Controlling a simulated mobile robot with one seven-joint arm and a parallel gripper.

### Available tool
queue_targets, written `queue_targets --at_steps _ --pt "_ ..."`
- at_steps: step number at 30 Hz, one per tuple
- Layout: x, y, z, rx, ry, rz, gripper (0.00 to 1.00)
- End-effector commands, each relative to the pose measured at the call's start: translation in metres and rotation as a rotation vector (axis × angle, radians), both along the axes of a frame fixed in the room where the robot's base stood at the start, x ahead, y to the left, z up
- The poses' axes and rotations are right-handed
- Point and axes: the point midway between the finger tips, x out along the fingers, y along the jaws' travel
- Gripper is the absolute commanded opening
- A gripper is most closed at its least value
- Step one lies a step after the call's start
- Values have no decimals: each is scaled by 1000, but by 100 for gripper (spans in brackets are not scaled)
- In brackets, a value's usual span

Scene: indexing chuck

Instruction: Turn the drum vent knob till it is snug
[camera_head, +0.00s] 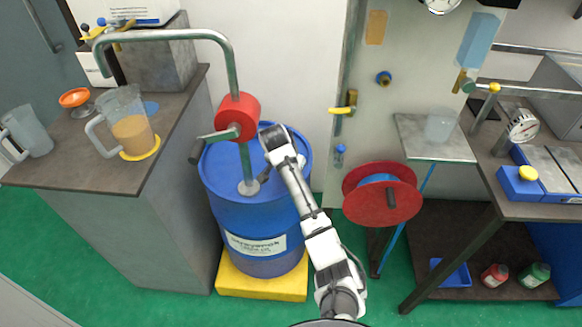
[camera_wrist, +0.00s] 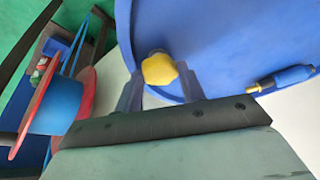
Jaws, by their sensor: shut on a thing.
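The drum vent knob is a small yellow lobed knob (camera_wrist: 159,69) on the top of the blue drum (camera_wrist: 225,35) in the wrist view. My gripper (camera_wrist: 161,82) is shut on it, with one dark finger on each side. In the head view the blue drum (camera_head: 218,190) stands upright, and my gripper (camera_head: 264,174) is low over the right part of its top. The knob is hidden there by my arm. How tight the knob is cannot be told.
A red pump (camera_head: 240,112) with a bent pipe and crank rises from the drum just left of my gripper. The drum stands on a yellow base (camera_head: 262,284). A red hose reel (camera_head: 365,205) is close on the right. A counter with jugs (camera_head: 130,125) is left.

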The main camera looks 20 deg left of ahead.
Motion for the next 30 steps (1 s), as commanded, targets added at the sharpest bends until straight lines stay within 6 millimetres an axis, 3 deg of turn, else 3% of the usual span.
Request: queue_targets --at_steps 17,18,22,30 --pt "0 0 -1 -2 2 -34 17" --pt "0 0 -1 -2 2 -34 43" --pt "0 0 -1 -1 2 -34 60" --pt "0 0 0 -1 0 -33 61"
